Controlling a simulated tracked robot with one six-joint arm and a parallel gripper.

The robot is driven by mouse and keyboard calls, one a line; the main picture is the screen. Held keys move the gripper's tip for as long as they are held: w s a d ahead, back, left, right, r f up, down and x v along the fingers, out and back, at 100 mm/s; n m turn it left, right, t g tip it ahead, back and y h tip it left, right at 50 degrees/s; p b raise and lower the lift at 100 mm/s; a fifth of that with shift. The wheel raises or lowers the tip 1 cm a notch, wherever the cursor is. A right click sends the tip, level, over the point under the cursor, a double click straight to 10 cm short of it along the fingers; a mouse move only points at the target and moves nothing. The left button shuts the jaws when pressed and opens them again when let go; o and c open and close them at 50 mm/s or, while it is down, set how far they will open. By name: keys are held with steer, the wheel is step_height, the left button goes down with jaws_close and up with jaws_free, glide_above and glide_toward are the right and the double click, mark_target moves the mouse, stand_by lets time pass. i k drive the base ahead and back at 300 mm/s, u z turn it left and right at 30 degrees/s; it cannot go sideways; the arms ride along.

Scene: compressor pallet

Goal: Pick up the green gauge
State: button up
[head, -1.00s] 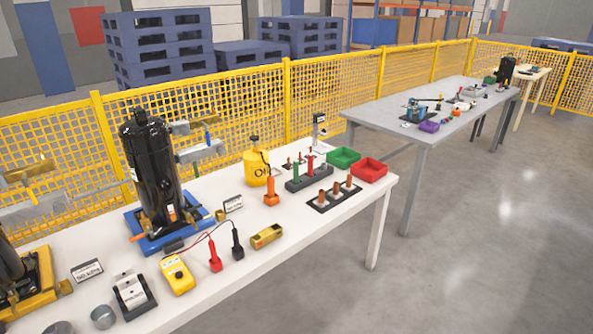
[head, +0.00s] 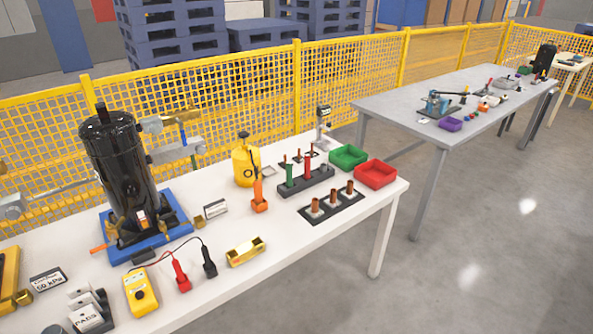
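A slim upright green piece, which looks like the green gauge (head: 290,175), stands at the left end of a dark block (head: 318,184) on the white table. A similar red upright piece (head: 307,168) stands beside it in the same block. The green piece's lower end is hidden in the block. My gripper is not in view, so its state does not show.
The white table (head: 290,227) also holds a green bin (head: 348,157), a red bin (head: 376,173), a yellow can (head: 244,167), an orange upright tool (head: 259,198) and a black compressor (head: 122,170). Yellow mesh fence (head: 245,103) runs behind. Floor is clear at right.

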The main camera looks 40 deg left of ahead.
mark_target(289, 183)
steer(key=i, duration=2.1)
steer(key=u, duration=3.3)
